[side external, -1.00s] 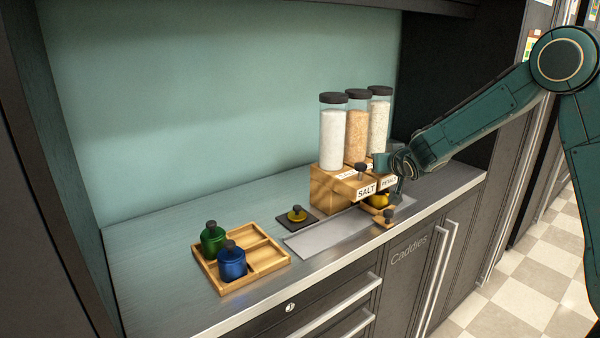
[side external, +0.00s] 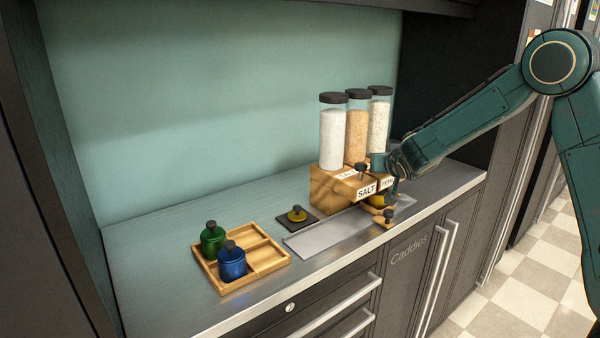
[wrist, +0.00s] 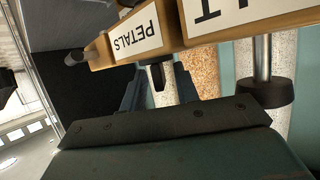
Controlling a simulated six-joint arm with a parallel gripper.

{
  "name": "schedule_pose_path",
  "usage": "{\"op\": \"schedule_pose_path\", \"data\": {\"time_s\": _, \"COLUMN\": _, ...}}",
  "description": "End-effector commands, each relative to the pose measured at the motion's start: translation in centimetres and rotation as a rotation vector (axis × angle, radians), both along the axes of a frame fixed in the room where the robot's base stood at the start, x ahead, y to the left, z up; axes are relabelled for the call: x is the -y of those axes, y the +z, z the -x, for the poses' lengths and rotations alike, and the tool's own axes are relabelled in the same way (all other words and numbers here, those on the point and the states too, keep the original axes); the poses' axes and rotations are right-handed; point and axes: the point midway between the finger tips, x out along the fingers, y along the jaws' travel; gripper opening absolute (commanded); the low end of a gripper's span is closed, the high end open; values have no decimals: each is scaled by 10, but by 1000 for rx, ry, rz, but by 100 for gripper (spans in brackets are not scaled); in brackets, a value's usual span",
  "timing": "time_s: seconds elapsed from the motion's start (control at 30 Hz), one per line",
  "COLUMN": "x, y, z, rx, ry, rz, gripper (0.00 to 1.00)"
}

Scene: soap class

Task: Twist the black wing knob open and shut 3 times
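A small black wing knob (wrist: 157,76) shows in the wrist view beside the PETALS label (wrist: 137,35) on the wooden dispenser block. My gripper (wrist: 158,88) has one finger on each side of this knob, with a narrow gap to each finger, so it looks open and holds nothing. In the side view my gripper (side external: 393,182) is at the block's right front and hides this knob. A second, round black knob (side external: 360,168) stands out on a metal stem above the SALT label (side external: 367,190); it also shows at the right in the wrist view (wrist: 266,94).
Three clear jars with black lids (side external: 332,138) stand on the wooden block (side external: 328,190). A wooden tray (side external: 268,262) holds a green pot (side external: 212,240) and a blue pot (side external: 231,263) at left.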

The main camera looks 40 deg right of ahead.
Motion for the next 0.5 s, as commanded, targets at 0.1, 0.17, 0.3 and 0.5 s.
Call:
{"op": "schedule_pose_path", "data": {"time_s": 0.1, "x": -1, "y": 1, "z": 1, "rx": 1, "ry": 1, "rz": 0, "gripper": 31}}
{"op": "schedule_pose_path", "data": {"time_s": 0.17, "x": -3, "y": 2, "z": 3, "rx": 1, "ry": 1, "rz": 0, "gripper": 31}}
{"op": "schedule_pose_path", "data": {"time_s": 0.3, "x": -9, "y": 7, "z": 10, "rx": 2, "ry": 2, "rz": -1, "gripper": 31}}
{"op": "schedule_pose_path", "data": {"time_s": 0.5, "x": -22, "y": 15, "z": 28, "rx": 0, "ry": 3, "rz": 0, "gripper": 31}}
